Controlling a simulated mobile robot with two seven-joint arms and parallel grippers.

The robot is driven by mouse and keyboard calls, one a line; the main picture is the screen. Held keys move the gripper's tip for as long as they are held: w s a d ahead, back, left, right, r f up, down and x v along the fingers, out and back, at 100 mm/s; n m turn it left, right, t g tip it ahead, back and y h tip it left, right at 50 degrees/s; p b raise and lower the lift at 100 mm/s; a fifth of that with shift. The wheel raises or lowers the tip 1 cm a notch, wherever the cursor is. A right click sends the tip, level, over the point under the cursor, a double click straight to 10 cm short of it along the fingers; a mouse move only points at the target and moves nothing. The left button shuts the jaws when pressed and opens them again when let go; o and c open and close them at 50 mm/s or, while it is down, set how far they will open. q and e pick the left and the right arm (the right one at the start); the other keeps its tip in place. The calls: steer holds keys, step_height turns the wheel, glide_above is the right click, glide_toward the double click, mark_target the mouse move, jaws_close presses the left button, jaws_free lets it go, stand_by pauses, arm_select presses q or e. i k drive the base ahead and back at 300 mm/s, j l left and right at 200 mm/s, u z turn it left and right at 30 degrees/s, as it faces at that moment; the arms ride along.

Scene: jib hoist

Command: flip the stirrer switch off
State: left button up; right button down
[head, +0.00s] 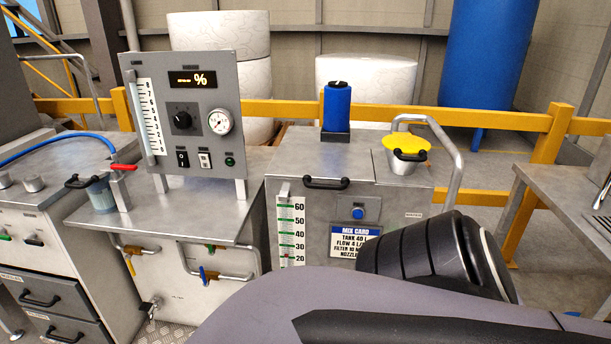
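A grey upright control panel (212,105) stands at the left centre. Low on it are a black rocker switch (182,158) and a white rocker switch (205,160). I cannot read their labels, nor tell which is the stirrer switch or how either is set. A green lamp or button (230,161) sits to their right. A blue motor-like cylinder (337,107) stands on the tank cabinet (306,160) to the right. Part of my arm fills the bottom right. Neither gripper shows.
The panel also carries a black knob (182,121), a round gauge (219,122) and a display (193,79). A red-handled valve (122,167) stands left of it on the bench (150,225). A yellow funnel (405,146) tops the tank. The space before the panel looks clear.

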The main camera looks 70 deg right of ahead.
mark_target(204, 159)
steer(key=z, duration=1.3)
steer(key=i+l+z, duration=0.15)
steer(key=z, duration=0.25)
steer(key=i+z, duration=0.4)
steer(key=i, duration=0.25)
